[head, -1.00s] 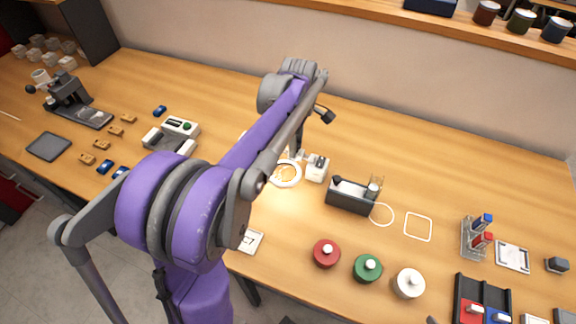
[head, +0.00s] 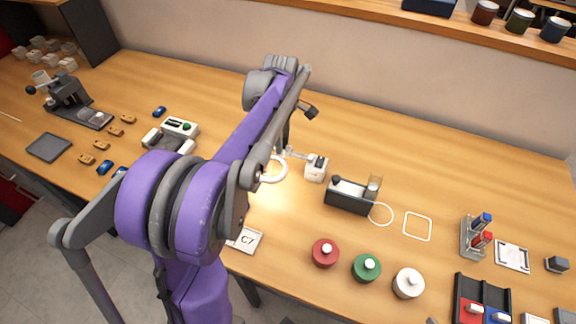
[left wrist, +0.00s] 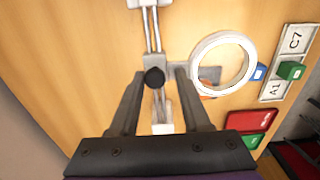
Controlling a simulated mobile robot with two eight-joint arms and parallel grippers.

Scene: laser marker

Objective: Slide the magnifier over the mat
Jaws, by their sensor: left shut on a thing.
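The magnifier (head: 273,169) is a white ring with a clear lens beside a rail. It shows large in the left wrist view (left wrist: 196,62), above the table. Its carriage with a dark knob (left wrist: 154,77) rides on two thin rails that end at a white block (head: 316,169). My left gripper (left wrist: 158,85) is shut on the carriage, a finger on each side of the knob. In the head view my arm hides much of the gripper. A grey patch (left wrist: 211,73) shows partly under the ring; I cannot tell whether it is the mat. My right gripper is not in view.
A card marked C7 (head: 245,240) lies near the front edge. Red (head: 325,253), green (head: 366,268) and white (head: 408,283) round lidded pots stand to the right.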

